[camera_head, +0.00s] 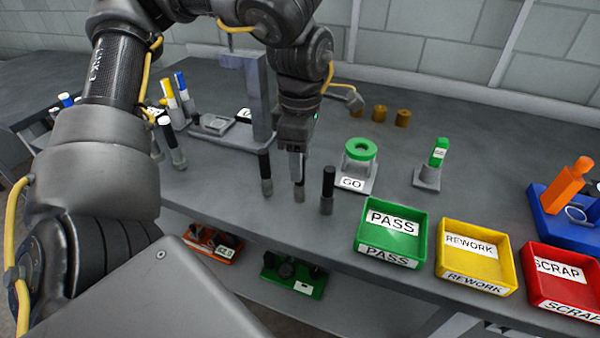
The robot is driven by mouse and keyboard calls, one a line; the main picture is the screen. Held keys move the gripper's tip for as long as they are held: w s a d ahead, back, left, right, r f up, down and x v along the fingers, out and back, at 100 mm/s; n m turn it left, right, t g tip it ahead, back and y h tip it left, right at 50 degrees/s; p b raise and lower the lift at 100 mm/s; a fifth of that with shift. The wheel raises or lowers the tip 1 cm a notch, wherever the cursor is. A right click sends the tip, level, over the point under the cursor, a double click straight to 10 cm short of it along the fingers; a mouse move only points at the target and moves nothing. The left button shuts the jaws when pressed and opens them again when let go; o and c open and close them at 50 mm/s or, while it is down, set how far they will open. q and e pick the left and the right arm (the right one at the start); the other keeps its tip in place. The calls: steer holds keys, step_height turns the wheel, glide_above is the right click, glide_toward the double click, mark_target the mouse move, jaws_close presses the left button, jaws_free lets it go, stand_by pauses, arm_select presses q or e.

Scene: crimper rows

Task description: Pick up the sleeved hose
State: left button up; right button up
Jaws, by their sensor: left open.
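Three short upright pieces with black tops and grey lower ends stand in a row on the grey bench: a left one (265,173), a middle one (299,192) and a right one (328,190). These look like hoses with sleeves; I cannot tell which the task names. My left gripper (297,168) points down at the middle piece, its fingers open and around or just in front of its top, which is hidden. Contact cannot be made out. My right gripper is out of view.
Green PASS (362,240), yellow REWORK (440,262) and red SCRAP (527,285) trays line the front right. A GO gauge (352,184) with a green ring stands behind the row. A grey press (262,100) stands behind left.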

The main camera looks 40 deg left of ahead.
arm_select(q)
step_height(320, 180, down, 4)
steer(key=shift+a+r, duration=0.1)
steer(key=shift+a, duration=0.05)
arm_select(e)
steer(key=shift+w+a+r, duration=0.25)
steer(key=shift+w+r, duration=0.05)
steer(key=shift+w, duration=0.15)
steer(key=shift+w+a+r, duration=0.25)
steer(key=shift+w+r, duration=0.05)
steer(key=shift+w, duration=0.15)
arm_select(q)
jaws_close()
